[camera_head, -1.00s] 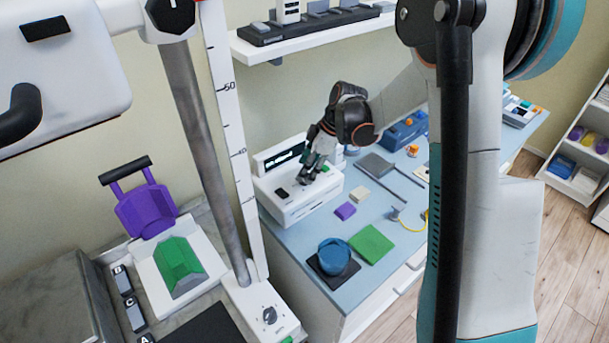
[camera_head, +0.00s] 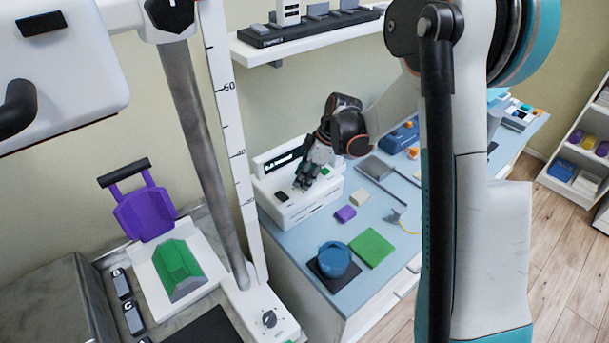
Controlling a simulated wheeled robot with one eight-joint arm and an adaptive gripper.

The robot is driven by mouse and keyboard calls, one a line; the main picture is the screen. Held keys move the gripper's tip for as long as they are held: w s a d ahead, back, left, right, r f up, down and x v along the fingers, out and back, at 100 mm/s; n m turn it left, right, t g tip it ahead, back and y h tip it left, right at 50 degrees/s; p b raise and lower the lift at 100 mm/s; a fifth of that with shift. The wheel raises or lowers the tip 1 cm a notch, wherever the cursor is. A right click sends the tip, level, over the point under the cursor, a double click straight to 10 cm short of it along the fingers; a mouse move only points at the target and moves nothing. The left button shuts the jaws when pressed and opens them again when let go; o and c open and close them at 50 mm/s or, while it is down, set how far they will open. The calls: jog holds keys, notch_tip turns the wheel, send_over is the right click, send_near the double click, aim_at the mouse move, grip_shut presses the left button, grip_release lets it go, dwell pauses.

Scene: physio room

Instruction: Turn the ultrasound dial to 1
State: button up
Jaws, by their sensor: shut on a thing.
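The ultrasound unit (camera_head: 311,206) is a white box on the blue worktop, with a dark display (camera_head: 283,161) along its raised back. My gripper (camera_head: 302,185) points down onto the unit's top panel and is shut on what appears to be its dial. The fingers hide the dial, so its pointer and marks cannot be read. A black button (camera_head: 281,196) shows left of my fingers and a green one (camera_head: 324,171) to their right. The display shows light lettering, too small to read.
A blue bowl (camera_head: 335,257) on a dark mat, a green pad (camera_head: 371,248) and a purple block (camera_head: 345,214) lie in front of the unit. A grey post (camera_head: 190,120) and a white ruler (camera_head: 232,120) stand at left. A shelf (camera_head: 300,43) hangs above.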

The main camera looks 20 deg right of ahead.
jog(key=m+t, duration=0.1)
jog(key=m, duration=0.1)
jog(key=m+h+b, duration=0.1)
jog(key=m, duration=0.2)
jog(key=shift+m+t, duration=0.3)
jog(key=shift+t, duration=0.1)
jog(key=m+h, duration=0.1)
jog(key=m, duration=0.2)
jog(key=m+t+h+b, duration=0.1)
jog(key=m, duration=0.2)
jog(key=m+h, duration=0.1)
jog(key=m, duration=0.2)
jog(key=m+h+b, duration=0.1)
jog(key=m+h, duration=0.1)
jog(key=m, duration=0.1)
jog(key=shift+m, duration=0.3)
jog(key=m+g, duration=0.1)
jog(key=m, duration=0.1)
jog(key=m+h, duration=0.1)
jog(key=m, duration=0.2)
jog(key=shift+g+h, duration=0.3)
jog(key=shift+g, duration=0.1)
jog(key=shift+m, duration=0.4)
jog(key=o, duration=1.1)
